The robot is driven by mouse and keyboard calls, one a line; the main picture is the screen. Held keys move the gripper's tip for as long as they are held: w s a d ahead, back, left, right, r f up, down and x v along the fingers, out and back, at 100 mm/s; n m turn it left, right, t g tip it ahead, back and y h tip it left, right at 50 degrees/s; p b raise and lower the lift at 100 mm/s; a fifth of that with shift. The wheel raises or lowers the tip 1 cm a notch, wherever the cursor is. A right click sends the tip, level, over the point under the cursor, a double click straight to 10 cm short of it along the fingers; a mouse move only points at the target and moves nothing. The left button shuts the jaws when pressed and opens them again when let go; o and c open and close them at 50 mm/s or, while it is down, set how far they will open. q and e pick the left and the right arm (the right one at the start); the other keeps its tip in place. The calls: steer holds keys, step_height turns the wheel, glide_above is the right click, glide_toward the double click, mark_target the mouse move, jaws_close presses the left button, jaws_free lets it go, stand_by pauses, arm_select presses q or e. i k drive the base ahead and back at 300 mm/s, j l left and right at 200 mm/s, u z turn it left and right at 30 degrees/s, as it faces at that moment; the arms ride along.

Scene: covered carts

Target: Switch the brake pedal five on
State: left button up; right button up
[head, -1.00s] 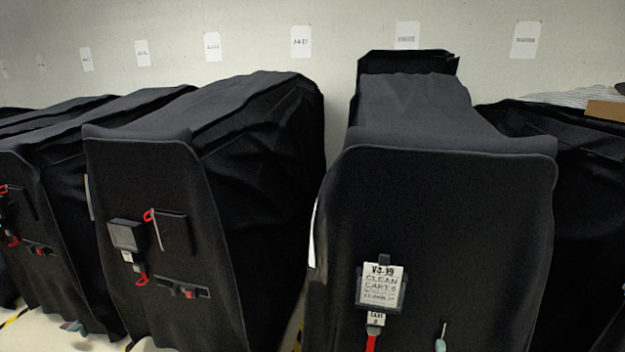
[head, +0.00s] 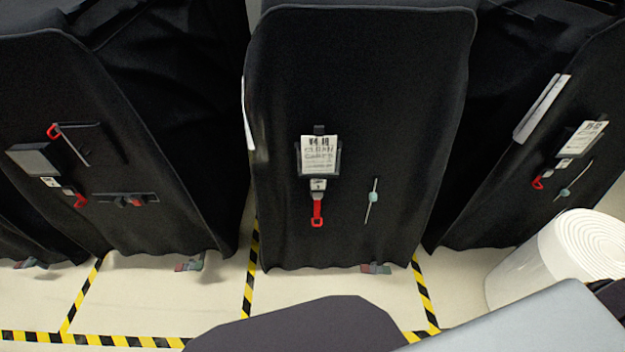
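A similar pedal (head: 190,263) shows under the cart to the left (head: 150,130). Neither gripper is in view.
Yellow-black tape (head: 250,270) marks the pale floor around the carts. A white roll (head: 550,262) stands at right, before the right cart (head: 520,120). A red strap (head: 317,212) and a pale blue tag (head: 373,197) hang on the middle cart. Floor before the left cart is clear.

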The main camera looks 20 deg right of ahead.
mark_target(376, 270)
steer(key=z, duration=1.4)
